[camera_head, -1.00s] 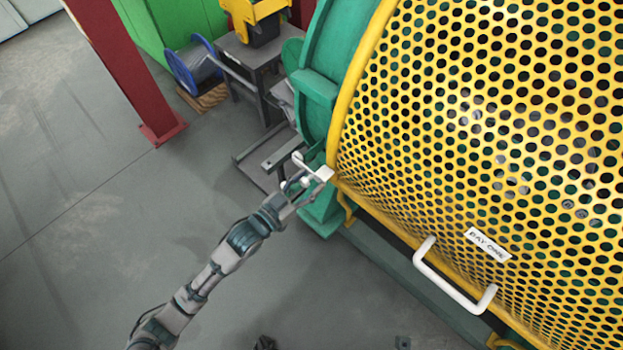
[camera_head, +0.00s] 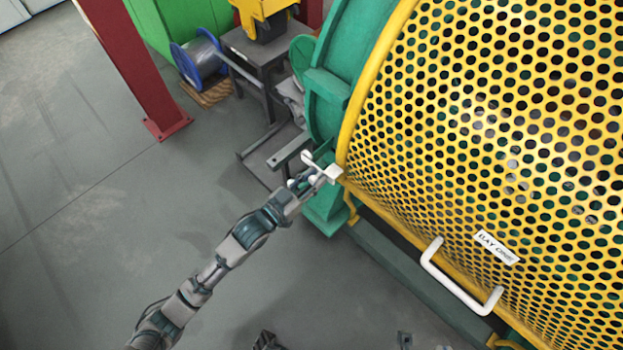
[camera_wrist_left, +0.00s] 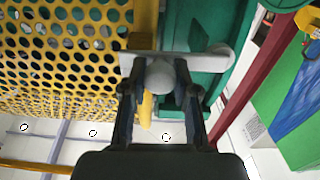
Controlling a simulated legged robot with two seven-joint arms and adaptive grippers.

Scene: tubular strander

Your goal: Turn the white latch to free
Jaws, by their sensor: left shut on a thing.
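The white latch (camera_head: 331,172) sits at the lower left corner of the yellow perforated guard (camera_head: 480,130), beside the green end housing. It has a flat bar and rounded knobs. My left gripper (camera_head: 308,181) reaches up to it from below left and is shut on it. In the left wrist view the latch's white bar (camera_wrist_left: 205,58) lies across the picture, with a round knob between my left gripper's two fingers (camera_wrist_left: 159,92). The fingers partly hide the latch's mount.
A white handle (camera_head: 455,280) and a "BAY ONE" label (camera_head: 497,247) are on the guard. A red post (camera_head: 135,70), a blue spool (camera_head: 200,62) and a grey stand (camera_head: 258,60) stand behind. The grey floor (camera_head: 100,220) at left is clear.

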